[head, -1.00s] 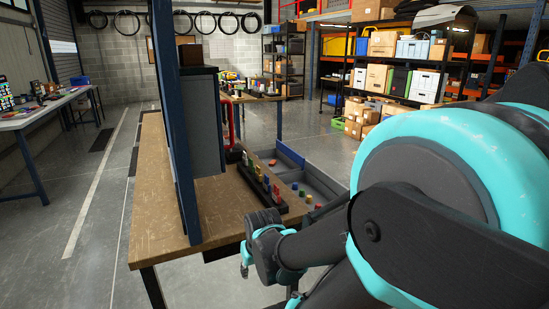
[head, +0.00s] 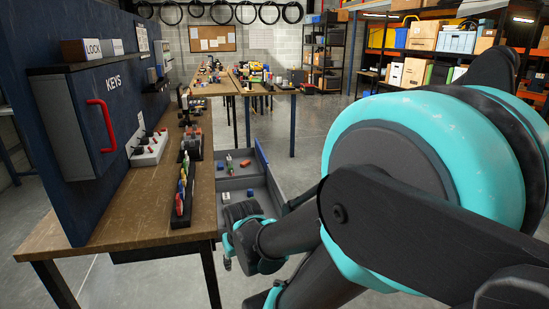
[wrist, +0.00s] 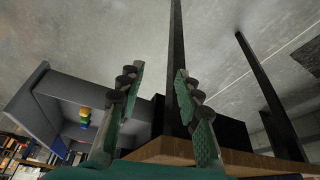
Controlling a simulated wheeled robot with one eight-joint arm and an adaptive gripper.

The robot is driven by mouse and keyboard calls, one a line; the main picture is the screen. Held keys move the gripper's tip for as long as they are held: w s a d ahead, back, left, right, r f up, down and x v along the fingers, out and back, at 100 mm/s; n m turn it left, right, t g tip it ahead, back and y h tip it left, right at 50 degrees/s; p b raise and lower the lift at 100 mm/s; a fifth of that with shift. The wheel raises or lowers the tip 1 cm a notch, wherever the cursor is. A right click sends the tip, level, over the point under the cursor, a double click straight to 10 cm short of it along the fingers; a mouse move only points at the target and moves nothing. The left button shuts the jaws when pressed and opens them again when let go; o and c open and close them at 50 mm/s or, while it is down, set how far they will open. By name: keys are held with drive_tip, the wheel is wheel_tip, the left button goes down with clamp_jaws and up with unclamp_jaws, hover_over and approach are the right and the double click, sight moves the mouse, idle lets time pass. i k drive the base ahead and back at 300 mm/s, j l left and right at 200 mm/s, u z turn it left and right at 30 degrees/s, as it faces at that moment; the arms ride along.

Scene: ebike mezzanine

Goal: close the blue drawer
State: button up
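A blue drawer front (head: 262,158) stands out from the right side of the wooden workbench in the head view. The grey drawer space (head: 236,163) behind it is open and holds a few small coloured items.
The workbench top (head: 150,215) has a coloured rack (head: 184,190) near its edge. A grey KEYS cabinet (head: 85,120) hangs on the blue panel. A bench leg (head: 210,275) is close to my gripper. Floor right of the drawers (head: 300,160) is clear.

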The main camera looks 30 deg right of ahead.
sight(258, 166)
drive_tip(key=l, duration=0.55)
drive_tip(key=k+l, duration=0.15)
drive_tip(key=l, duration=1)
drive_tip(key=k+l, duration=0.15)
drive_tip(key=l, duration=0.45)
drive_tip(key=i+l+u, duration=0.25)
drive_tip(key=i+l, duration=0.45)
drive_tip(key=i, duration=0.15)
drive_tip(key=i+l+u, duration=0.3)
drive_tip(key=i+l, duration=0.45)
drive_tip(key=l, duration=0.1)
